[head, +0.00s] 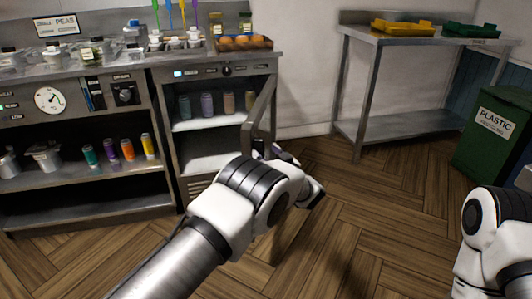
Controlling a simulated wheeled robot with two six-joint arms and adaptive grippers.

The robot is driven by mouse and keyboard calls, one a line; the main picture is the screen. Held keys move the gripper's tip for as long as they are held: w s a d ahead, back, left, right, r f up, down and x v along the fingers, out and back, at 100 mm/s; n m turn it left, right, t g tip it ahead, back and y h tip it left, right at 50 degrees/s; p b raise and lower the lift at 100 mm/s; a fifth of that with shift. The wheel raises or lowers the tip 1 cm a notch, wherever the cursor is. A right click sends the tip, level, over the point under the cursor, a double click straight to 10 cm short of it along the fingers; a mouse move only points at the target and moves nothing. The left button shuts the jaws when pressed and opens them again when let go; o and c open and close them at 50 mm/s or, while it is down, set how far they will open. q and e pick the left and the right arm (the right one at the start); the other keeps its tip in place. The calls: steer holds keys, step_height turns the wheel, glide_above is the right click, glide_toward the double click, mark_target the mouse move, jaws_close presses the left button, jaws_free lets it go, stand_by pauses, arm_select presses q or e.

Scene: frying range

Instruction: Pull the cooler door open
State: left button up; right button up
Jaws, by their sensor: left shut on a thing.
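The cooler (226,72) is the steel cabinet at the right end of the counter. Its door (261,110) stands open, swung out toward me on the right side and seen almost edge-on. Inside, several cans (207,105) stand on the upper white shelf (208,123). My left gripper (280,157) is at the outer part of the door, shut on its handle; my own wrist hides most of the fingers and the grip. My right arm shows at the lower right, but its gripper is outside the view.
Left of the cooler, open shelves hold colored cans (127,149) and a pot (45,156). A steel table (400,124) with yellow and green trays and a green plastic bin (490,135) stand right. The wooden floor between is clear.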

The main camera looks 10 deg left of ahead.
arm_select(q)
steer(key=shift+w+d+r, duration=0.1)
steer(key=shift+w+r, duration=0.35)
steer(key=shift+c, duration=0.6)
steer(key=shift+o, duration=0.5)
steer(key=shift+w+f, duration=0.1)
steer(key=shift+c, duration=0.3)
steer(key=shift+s, duration=0.2)
steer(key=shift+c, duration=0.4)
step_height(320, 180, up, 10)
steer(key=shift+f, duration=0.15)
